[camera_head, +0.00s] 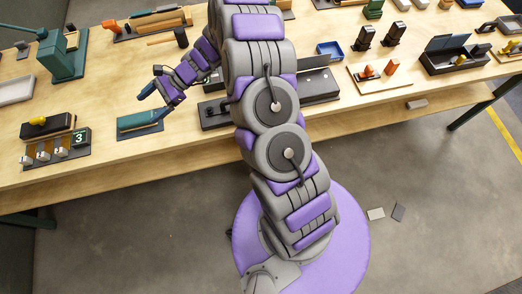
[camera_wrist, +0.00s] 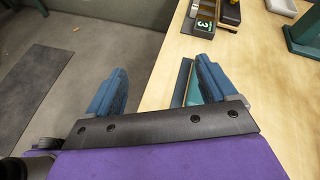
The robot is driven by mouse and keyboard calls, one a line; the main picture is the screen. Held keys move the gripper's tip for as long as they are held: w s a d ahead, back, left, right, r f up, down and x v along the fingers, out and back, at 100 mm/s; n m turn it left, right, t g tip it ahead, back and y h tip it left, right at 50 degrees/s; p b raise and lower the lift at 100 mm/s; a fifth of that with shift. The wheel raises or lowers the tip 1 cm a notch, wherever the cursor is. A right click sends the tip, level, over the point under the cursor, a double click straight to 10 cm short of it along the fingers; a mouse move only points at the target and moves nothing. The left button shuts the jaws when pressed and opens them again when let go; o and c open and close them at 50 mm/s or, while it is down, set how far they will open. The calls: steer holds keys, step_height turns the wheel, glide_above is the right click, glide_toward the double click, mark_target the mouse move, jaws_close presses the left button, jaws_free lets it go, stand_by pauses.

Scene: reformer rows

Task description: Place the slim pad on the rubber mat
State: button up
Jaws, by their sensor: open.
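My gripper (camera_head: 153,102) is open, with its two blue fingers wide apart; they also show in the wrist view (camera_wrist: 160,68). It is just above a flat teal slab (camera_head: 138,120) near the front edge of the bench. The slab looks like the slim pad and lies on a slightly larger dark blue sheet (camera_head: 123,135), which may be the rubber mat. In the wrist view the slab (camera_wrist: 192,92) and the sheet's edge (camera_wrist: 181,84) show beside the right finger, which hides part of them.
A block marked 3 (camera_head: 81,138) and a dark tray with a yellow item (camera_head: 47,126) stand to the left. A green press (camera_head: 62,58) stands behind. A dark fixture (camera_head: 215,115) is to the right. A dark rectangle (camera_wrist: 35,85) lies on the floor.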

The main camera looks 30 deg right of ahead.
steer(key=s+r+n+g+h, duration=0.25)
steer(key=s+r+n, duration=0.35)
steer(key=s, duration=0.4)
steer(key=s+r+n+g+h, duration=0.25)
steer(key=s+r+n, duration=0.25)
steer(key=s+r, duration=0.5)
steer(key=s+d+r+n+t+h, duration=0.1)
steer(key=s+d+n+h, duration=0.1)
steer(key=s+d+h, duration=0.2)
steer(key=s+d+n+t+h, duration=0.1)
steer(key=s+d+n+h, duration=0.2)
steer(key=s+d, duration=0.7)
steer(key=s+h, duration=0.1)
steer(key=s, duration=0.5)
steer(key=shift+d+r, duration=0.3)
steer(key=shift+r, duration=0.1)
steer(key=shift+s, duration=0.1)
steer(key=shift+f+b, duration=0.45)
steer(key=shift+f, duration=0.05)
